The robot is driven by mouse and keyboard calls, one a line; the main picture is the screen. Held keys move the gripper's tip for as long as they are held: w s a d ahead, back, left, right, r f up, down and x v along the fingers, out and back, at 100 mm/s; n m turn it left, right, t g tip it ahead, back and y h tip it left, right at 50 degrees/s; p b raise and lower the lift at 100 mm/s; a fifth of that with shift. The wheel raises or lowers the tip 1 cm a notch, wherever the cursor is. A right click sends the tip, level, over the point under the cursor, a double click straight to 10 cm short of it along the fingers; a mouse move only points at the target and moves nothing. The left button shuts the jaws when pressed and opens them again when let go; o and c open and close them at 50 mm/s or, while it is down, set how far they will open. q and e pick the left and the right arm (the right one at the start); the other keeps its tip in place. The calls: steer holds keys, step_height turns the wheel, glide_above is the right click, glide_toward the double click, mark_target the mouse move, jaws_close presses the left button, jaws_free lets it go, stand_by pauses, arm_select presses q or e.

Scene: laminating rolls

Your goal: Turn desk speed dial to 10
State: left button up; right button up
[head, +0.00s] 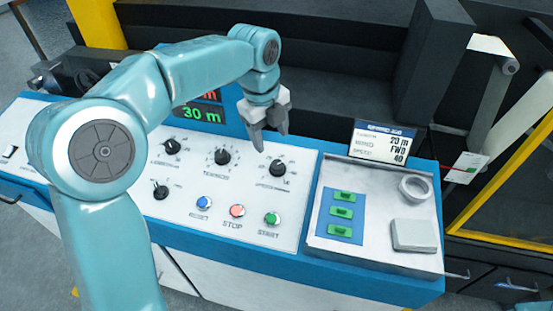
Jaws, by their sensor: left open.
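The white desk panel (180,222) carries several black dials. The right-hand dial (277,168) has a blurred label that may read speed; its exact setting is too small to read. The middle dial (222,157) is labelled TENSION. Other dials sit at the upper left (172,146) and lower left (161,190). My left gripper (271,138) is open and empty, pointing down above the panel's back edge, just behind and left of the right-hand dial in the picture. It appears apart from the dial. My right gripper is out of view.
Blue (204,203), red (237,211) and green (272,218) buttons line the panel's front. A display (200,112) reads 30 m.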

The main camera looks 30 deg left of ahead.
mark_target(276, 163)
arm_select(q)
steer(key=f, duration=0.3)
steer(key=w+f, duration=0.1)
steer(key=f, duration=0.2)
steer(key=d+f, duration=0.1)
steer(key=f, duration=0.2)
steer(key=shift+w+f, duration=0.15)
steer(key=shift+f, duration=0.2)
steer(key=shift+a, duration=0.1)
steer(key=c, duration=1)
